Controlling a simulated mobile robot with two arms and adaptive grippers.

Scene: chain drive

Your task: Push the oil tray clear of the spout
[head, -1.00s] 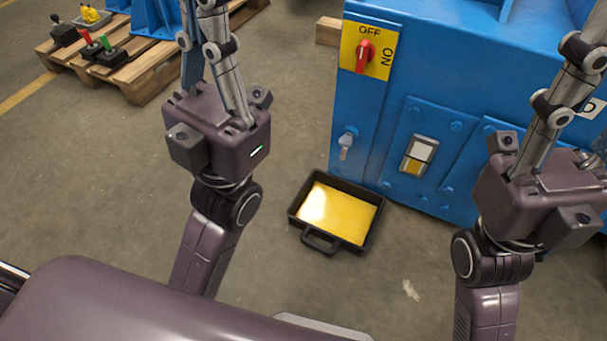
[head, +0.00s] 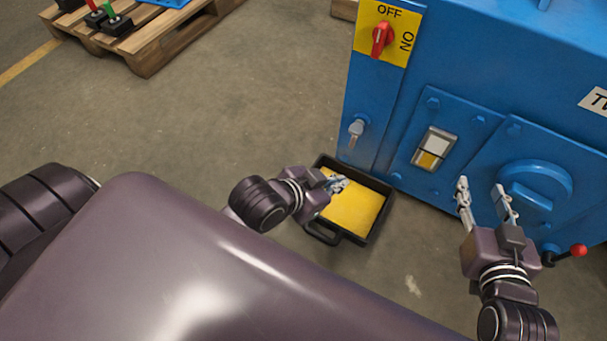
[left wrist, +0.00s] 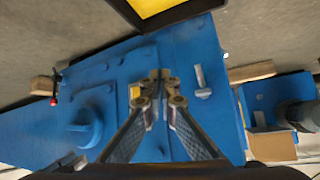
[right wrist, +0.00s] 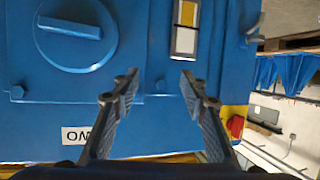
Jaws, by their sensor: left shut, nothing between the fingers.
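The oil tray (head: 384,208) is black, with yellow oil (head: 352,212) inside and a handle (head: 322,233) at its near left side. It sits on the floor before the blue machine. The tray's edge also shows at the top of the left wrist view (left wrist: 178,16). A grey tap-like spout (head: 356,130) is on the machine's left panel, above and behind the tray; it also shows in the left wrist view (left wrist: 201,82). My left gripper (head: 338,184) is shut and empty, over the tray's left part; contact cannot be told. My right gripper (head: 482,188) is open and empty before the machine.
The machine (head: 460,60) blocks the far side. It carries a red switch (head: 381,40), a gauge window (head: 433,149), a round cover with a handle (head: 533,188) and a red-knobbed lever (head: 578,250). A pallet (head: 150,50) stands far left. Floor left of the tray is clear.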

